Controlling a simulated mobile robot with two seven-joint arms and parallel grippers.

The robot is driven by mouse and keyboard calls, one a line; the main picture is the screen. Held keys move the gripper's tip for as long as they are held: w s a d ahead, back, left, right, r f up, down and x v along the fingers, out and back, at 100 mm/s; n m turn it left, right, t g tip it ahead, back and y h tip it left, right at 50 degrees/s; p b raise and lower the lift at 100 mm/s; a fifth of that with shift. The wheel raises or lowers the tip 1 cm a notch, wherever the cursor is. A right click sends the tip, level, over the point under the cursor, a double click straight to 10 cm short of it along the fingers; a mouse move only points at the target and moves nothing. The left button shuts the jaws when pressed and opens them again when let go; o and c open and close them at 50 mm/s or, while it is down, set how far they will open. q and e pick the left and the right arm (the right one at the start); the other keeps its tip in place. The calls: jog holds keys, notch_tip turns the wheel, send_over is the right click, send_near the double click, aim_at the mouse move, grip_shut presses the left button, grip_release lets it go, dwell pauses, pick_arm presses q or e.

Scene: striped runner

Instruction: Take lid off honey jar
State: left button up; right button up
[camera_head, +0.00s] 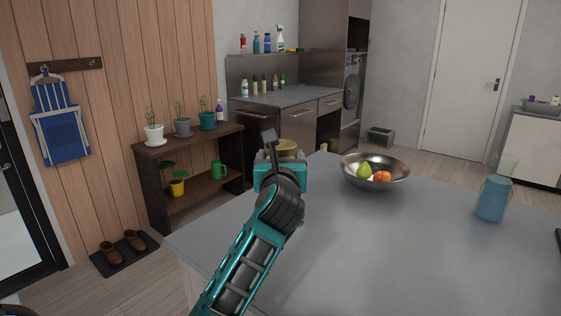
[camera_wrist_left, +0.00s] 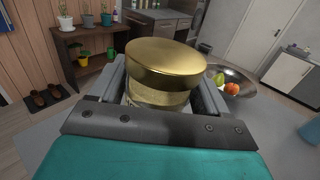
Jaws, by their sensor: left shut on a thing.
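The honey jar (camera_wrist_left: 160,97) stands between the fingers of my left gripper (camera_head: 284,160), near the counter's far left part. Its wide gold lid (camera_wrist_left: 166,62) sits on top, above the fingers; the lid also shows in the head view (camera_head: 286,146). In the left wrist view the gripper's two grey fingers flank the jar's body just below the lid, and the gripper is shut on it. The jar's lower part is hidden by the gripper. My right gripper is not in view.
A metal bowl (camera_head: 376,181) with a green pear and a red-orange fruit stands right of the jar on the grey counter (camera_head: 400,250). A blue container (camera_head: 493,198) stands farther right. The counter's middle and front are clear. A plant shelf (camera_head: 190,170) stands beyond, at left.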

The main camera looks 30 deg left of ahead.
pick_arm(q)
jog(key=c, duration=1)
jog(key=s+d+f+m+t+h, duration=0.1)
jog(key=s+d+f+m+h, duration=0.1)
jog(key=s+d+f+h, duration=0.1)
jog(key=s+d+f+m+t+h, duration=0.1)
jog(key=s+d+f+m+h, duration=0.1)
jog(key=s+d+f, duration=0.4)
jog(key=s+d+f+m+t+h, duration=0.1)
jog(key=s+d+f+m+h, duration=0.1)
jog(key=s+d+f+h, duration=0.2)
jog(key=shift+s+d+f+m+h, duration=0.25)
jog(key=shift+s+d, duration=0.25)
jog(key=shift+d, duration=0.25)
jog(key=shift+s+d+f+m+h, duration=0.15)
jog(key=shift+s+d+f, duration=0.2)
jog(key=shift+s+d, duration=0.25)
